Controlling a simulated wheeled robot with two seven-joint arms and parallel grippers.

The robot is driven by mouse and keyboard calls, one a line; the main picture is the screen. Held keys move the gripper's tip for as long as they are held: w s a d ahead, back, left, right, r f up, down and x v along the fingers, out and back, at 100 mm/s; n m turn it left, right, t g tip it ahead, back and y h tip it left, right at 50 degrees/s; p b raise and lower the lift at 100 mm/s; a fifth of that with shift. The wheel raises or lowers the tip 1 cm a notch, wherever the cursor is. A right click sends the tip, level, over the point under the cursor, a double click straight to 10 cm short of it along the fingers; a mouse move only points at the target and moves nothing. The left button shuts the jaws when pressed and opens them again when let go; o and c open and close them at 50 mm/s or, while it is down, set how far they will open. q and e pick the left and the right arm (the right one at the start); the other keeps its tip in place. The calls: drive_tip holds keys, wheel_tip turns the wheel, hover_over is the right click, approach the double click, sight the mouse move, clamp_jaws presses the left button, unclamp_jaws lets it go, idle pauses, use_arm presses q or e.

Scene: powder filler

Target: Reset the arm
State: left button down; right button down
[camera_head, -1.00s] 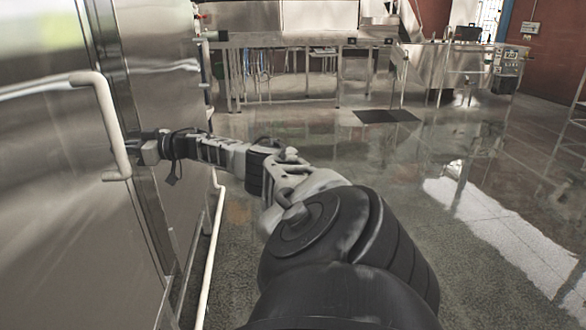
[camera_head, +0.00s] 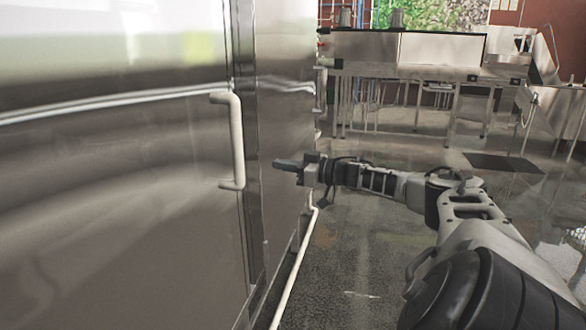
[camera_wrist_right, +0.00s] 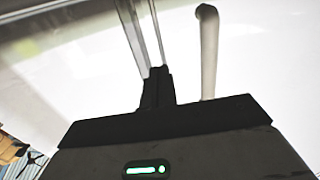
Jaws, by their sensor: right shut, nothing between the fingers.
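My right arm comes in from the lower right in the head view. Its gripper (camera_head: 289,165) points left toward a large shiny metal cabinet door (camera_head: 100,230). The fingers are shut with nothing between them. A pale vertical door handle (camera_head: 237,140) stands left of the fingertips, with a gap between them. In the right wrist view the shut dark fingers (camera_wrist_right: 157,88) point up, and the pale handle (camera_wrist_right: 208,55) is just to their right. My left gripper is not in view.
A steel machine on legs (camera_head: 405,65) stands at the back. A dark mat (camera_head: 503,162) lies on the shiny floor. A pale pipe (camera_head: 296,268) runs along the cabinet's base. The floor between my arm and the machine is clear.

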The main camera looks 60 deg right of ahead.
drive_tip(key=shift+v, duration=1.15)
drive_tip(key=shift+d+f, duration=0.1)
drive_tip(key=w+a+f+m+g+h, duration=0.1)
drive_tip(key=w+a+f+g, duration=0.2)
drive_tip(key=a+f, duration=1.25)
drive_tip(key=s+a+f+g+h, duration=0.1)
drive_tip(key=s+a+f+g, duration=0.25)
drive_tip(key=a+f, duration=0.95)
drive_tip(key=s+a+g+h, duration=0.1)
drive_tip(key=s+a+g, duration=0.2)
drive_tip(key=s+a, duration=0.8)
drive_tip(key=s+a+r+g, duration=0.2)
drive_tip(key=s+r, duration=0.1)
drive_tip(key=s, duration=0.3)
drive_tip(key=s+a+r+g, duration=0.3)
drive_tip(key=s, duration=0.3)
drive_tip(key=w+a+f+n+t+y, duration=0.1)
drive_tip(key=w+a+f+t+y, duration=0.1)
drive_tip(key=w+a+f+t, duration=0.3)
drive_tip(key=shift+w+a+f+t, duration=0.25)
drive_tip(key=shift+w+f+t, duration=0.1)
drive_tip(key=shift+f+t, duration=0.7)
